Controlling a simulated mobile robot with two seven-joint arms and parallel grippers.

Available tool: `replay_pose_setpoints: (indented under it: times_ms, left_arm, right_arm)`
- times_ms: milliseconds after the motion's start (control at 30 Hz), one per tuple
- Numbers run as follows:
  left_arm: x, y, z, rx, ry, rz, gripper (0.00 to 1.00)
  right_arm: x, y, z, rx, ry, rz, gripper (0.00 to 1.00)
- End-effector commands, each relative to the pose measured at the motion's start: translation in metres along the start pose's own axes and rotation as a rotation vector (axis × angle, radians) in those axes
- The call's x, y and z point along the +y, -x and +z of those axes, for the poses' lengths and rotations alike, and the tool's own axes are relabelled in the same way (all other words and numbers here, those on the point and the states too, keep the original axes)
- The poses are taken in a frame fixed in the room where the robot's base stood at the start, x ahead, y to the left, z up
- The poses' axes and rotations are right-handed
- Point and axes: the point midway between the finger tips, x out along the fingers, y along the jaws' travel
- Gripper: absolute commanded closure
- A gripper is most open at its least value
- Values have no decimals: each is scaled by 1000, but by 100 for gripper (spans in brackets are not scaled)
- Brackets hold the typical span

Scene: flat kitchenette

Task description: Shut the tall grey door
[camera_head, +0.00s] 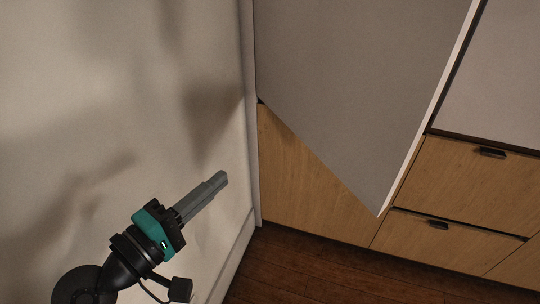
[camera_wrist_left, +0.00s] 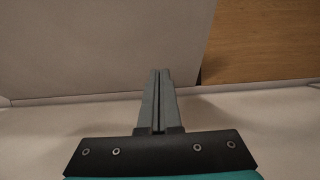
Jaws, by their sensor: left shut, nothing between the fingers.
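The tall grey door (camera_head: 350,85) stands ajar in the head view, swung out from the cabinet front, with its pale edge running down to a lower corner at the middle right. In the left wrist view the grey door (camera_wrist_left: 90,45) fills the upper left. My left gripper (camera_head: 221,179) is shut and empty, in front of the pale wall, left of and below the door and apart from it in the head view. Its closed fingers also show in the left wrist view (camera_wrist_left: 159,75), pointing toward the door's lower part. My right gripper is not in view.
A pale wall (camera_head: 110,110) fills the left. Wooden drawers with dark handles (camera_head: 438,225) lie at the lower right, and a wooden panel (camera_head: 300,185) is below the door. The dark wood floor (camera_head: 310,275) is clear where it shows.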

Motion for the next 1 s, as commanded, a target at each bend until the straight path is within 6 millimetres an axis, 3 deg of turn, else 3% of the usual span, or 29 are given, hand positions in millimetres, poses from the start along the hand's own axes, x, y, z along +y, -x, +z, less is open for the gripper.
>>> replay_pose_setpoints:
  times_ms: [500, 700, 1000]
  left_arm:
    - [2, -87, 0, -1, 1, 4, 100]
    - [0, -103, 19, -1, 2, -1, 100]
    - [0, -112, 29, 0, -1, -1, 100]
  right_arm:
    - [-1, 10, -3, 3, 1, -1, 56]
    - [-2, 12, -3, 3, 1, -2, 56]
    - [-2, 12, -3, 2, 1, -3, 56]
